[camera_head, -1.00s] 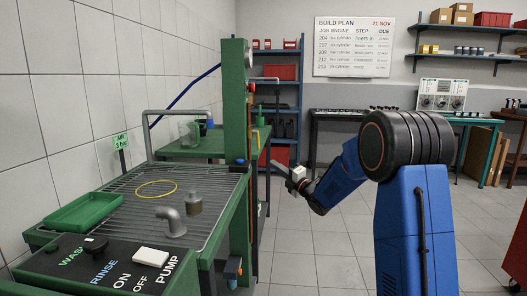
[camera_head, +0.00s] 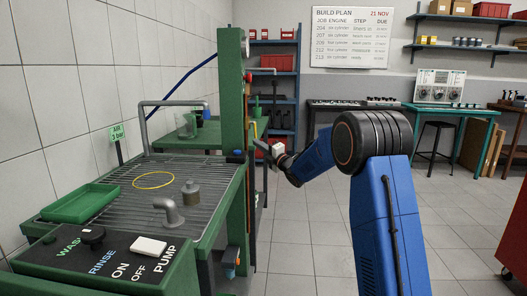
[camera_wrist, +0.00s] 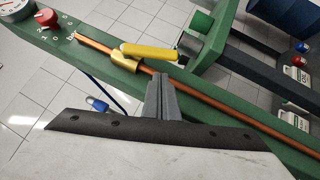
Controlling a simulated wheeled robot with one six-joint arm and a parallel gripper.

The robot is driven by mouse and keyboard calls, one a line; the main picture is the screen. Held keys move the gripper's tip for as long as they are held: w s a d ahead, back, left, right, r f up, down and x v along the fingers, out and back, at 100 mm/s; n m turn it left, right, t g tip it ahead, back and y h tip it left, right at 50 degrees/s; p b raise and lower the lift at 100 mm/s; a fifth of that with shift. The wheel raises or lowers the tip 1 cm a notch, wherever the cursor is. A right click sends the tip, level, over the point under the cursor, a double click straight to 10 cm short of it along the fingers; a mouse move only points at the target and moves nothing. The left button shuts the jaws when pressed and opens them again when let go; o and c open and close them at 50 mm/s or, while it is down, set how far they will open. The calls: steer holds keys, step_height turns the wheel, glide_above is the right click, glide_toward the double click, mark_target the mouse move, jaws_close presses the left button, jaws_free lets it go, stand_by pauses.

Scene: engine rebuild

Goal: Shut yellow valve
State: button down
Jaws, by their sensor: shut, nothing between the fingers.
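The yellow valve (camera_wrist: 148,53) shows in the wrist view as a yellow lever on a brass body, fitted on a copper pipe (camera_wrist: 209,91). The lever lies close to the pipe's direction, slightly skewed to it. The pipe runs along a green post. My gripper (camera_wrist: 160,77) is shut and empty, its fingertips just below the lever in the picture; I cannot tell whether they touch anything. In the head view my gripper (camera_head: 262,147) is beside the green post (camera_head: 233,100), on its right side.
A red knob (camera_wrist: 46,18) and a gauge (camera_wrist: 15,12) sit near the valve on the post. The green wash bench (camera_head: 190,225) with a grille stands left. A blue shelf (camera_head: 274,85) stands behind. The tiled floor (camera_head: 310,235) between bench and arm is clear.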

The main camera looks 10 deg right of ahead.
steer(key=shift+w+d+r, duration=0.2)
steer(key=shift+w+r, duration=0.05)
steer(key=shift+w, duration=0.35)
steer(key=shift+w+d+r, duration=0.2)
steer(key=shift+w, duration=0.4)
steer(key=shift+w+d+f+n+t+y, duration=0.15)
steer(key=shift+w+n+t+y, duration=0.25)
steer(key=shift+n, duration=0.3)
steer(key=w+d+r+n+g+y, duration=0.2)
steer(key=w+r+n+g+y, duration=0.1)
steer(key=w+n+y, duration=0.4)
steer(key=shift+w+d+r+n+y, duration=0.2)
steer(key=shift+r+n+y, duration=0.3)
steer(key=shift+n+y, duration=2.05)
steer(key=shift+w+r+n+h, duration=0.1)
steer(key=shift+r+n+h, duration=0.05)
steer(key=shift+n+h, duration=0.6)
